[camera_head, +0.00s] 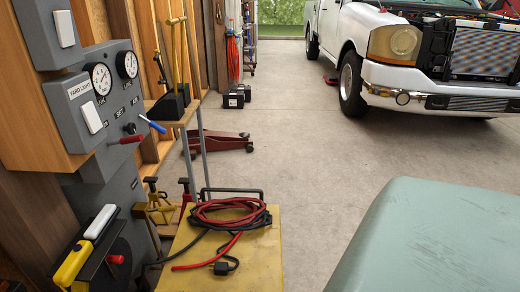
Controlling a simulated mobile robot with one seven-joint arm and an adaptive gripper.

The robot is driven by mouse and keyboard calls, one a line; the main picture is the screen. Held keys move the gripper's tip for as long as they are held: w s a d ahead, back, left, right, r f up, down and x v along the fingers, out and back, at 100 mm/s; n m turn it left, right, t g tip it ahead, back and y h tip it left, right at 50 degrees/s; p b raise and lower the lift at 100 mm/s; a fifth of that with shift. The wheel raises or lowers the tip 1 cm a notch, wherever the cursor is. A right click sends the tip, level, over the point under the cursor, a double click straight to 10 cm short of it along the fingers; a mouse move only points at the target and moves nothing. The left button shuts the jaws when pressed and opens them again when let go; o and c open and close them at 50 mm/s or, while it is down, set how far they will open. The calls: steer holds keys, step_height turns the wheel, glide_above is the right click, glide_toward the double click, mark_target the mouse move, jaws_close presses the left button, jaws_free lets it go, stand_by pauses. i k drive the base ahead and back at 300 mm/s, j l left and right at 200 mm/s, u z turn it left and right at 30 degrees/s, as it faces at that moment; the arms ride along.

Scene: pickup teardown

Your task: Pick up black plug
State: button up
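A small black plug (221,268) lies on the yellow top of a cart (262,272), close to its front edge. A black cord runs to it from a coil of red and black cable (225,213) on the same top. A loose red cable end lies just left of the plug. Nothing covers the plug in this view. My gripper is not in view, so its state and its distance from the plug cannot be seen.
A grey control panel (92,105) with gauges and switches stands at left, with a yellow-handled tool (72,262) below. A pale green rounded surface (440,240) fills the lower right. A white pickup (350,40) stands behind. The concrete floor (300,150) between is clear.

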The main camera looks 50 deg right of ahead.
mark_target(220, 269)
steer(key=i+l+z, duration=0.1)
steer(key=z, duration=0.25)
steer(key=i+z, duration=0.15)
steer(key=z, duration=0.25)
steer(key=i+l+z, duration=0.1)
steer(key=z, duration=0.25)
steer(key=k+l, duration=0.15)
steer(key=l, duration=0.15)
steer(key=k+l, duration=0.2)
steer(key=k+l+z, duration=0.1)
steer(key=l, duration=0.3)
steer(key=k, duration=0.05)
